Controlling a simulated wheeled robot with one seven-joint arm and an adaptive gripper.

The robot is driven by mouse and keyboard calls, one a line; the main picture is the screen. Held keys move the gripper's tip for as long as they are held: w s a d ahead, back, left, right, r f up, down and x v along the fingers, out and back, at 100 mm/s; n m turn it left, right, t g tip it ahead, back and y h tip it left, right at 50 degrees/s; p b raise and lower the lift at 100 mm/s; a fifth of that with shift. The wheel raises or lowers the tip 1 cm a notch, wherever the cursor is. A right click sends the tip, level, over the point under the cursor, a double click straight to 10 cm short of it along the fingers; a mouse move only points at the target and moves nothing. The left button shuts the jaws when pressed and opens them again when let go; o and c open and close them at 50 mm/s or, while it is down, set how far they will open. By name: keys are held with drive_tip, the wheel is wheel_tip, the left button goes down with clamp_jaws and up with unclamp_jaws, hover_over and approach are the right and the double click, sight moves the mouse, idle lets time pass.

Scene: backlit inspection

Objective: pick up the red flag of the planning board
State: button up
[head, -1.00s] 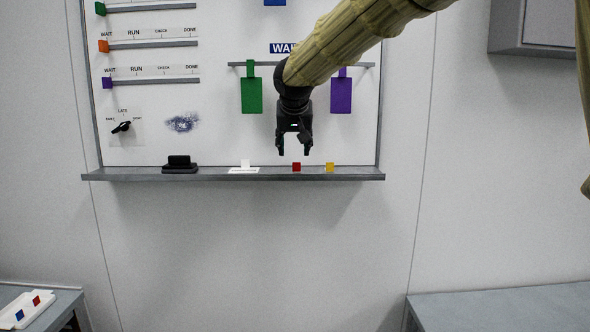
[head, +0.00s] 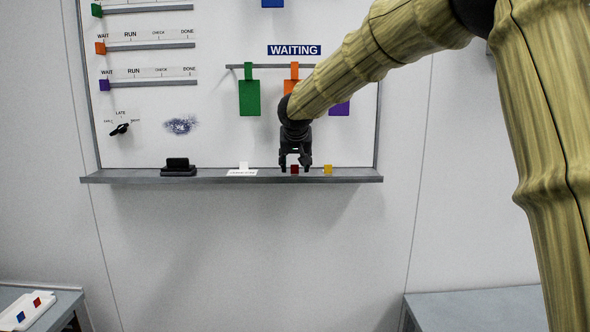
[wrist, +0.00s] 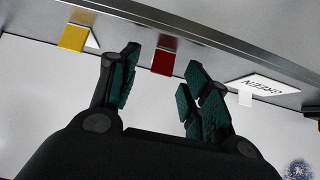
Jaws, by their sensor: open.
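The red flag (head: 295,170) is a small red square standing on the grey ledge (head: 225,180) under the white planning board (head: 225,145). My gripper (head: 295,167) points down at the ledge with its fingers apart, one on each side of the red flag in the head view.
A yellow flag (head: 328,169) stands close on the right. A white flag with a label card (head: 242,172) and a black block (head: 178,168) are to the left. Hanging green (head: 249,98), orange and purple tags are above. A white tray (head: 40,303) sits lower left.

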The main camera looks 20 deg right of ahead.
drive_tip(key=shift+w+f, duration=0.3)
drive_tip(key=shift+f, duration=0.05)
drive_tip(key=c, duration=0.7)
drive_tip(key=shift+c, duration=0.2)
